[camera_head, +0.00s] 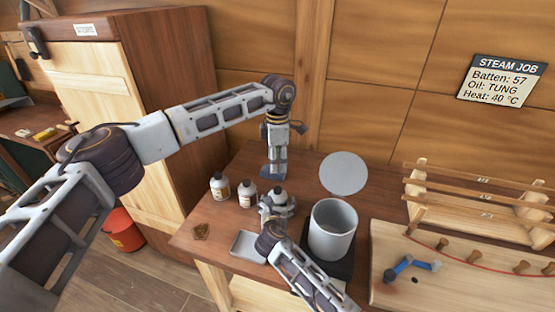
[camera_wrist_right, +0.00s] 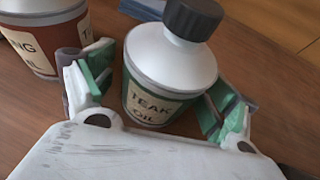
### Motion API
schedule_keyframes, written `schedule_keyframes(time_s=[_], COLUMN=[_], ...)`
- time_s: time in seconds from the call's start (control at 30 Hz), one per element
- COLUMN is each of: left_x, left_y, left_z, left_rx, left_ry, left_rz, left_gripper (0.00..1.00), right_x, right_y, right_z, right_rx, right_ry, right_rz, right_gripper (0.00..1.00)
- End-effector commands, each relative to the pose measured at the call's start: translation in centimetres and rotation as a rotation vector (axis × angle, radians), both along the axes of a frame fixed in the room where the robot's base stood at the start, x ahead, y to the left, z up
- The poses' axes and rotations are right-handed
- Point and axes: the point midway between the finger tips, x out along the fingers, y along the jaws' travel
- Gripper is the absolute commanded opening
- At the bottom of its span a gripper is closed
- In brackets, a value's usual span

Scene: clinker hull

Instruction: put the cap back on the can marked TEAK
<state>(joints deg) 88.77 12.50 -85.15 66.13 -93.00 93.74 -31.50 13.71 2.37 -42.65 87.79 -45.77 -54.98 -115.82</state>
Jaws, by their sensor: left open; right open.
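The can marked TEAK (camera_wrist_right: 158,88) stands on the bench with a green-edged label. A black ribbed cap (camera_wrist_right: 193,18) sits on its neck; I cannot tell how tight it is. In the head view the can (camera_head: 280,192) is partly hidden by my right gripper (camera_head: 277,205). That gripper is open; in the wrist view its green-padded fingers (camera_wrist_right: 155,95) stand on either side of the can, and I cannot tell whether they touch it. My left gripper (camera_head: 276,170) points down, open, above and behind the can, with no cap visible in it.
Two similar bottles (camera_head: 220,187) (camera_head: 247,194) stand left of the can; the nearer has a red label ending in NG (camera_wrist_right: 40,40). A shallow tray (camera_head: 249,246) lies in front. A grey pot (camera_head: 331,232) and a round lid (camera_head: 343,173) are at right, beside a wooden rack (camera_head: 480,205).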

Motion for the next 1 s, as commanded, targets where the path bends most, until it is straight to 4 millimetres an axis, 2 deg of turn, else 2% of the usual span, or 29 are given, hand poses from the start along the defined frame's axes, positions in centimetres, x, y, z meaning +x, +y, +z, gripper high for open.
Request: schedule_keyframes(time_s=[0.27,0.47,1.0], left_x=[0.0,0.0,0.0], left_y=[0.0,0.0,0.0], left_z=[0.0,0.0,0.0], left_rx=[0.0,0.0,0.0], left_ry=[0.0,0.0,0.0], left_rz=[0.0,0.0,0.0], left_gripper=[0.53,0.53,0.53], right_x=[-0.2,-1.0,-6.3], right_y=[0.0,0.1,0.6], right_z=[0.1,0.5,2.5], right_rx=[0.0,0.0,-0.001], right_ry=[0.0,-0.001,0.0], right_rz=[0.0,0.0,0.0], right_gripper=[0.87,0.87,0.87])
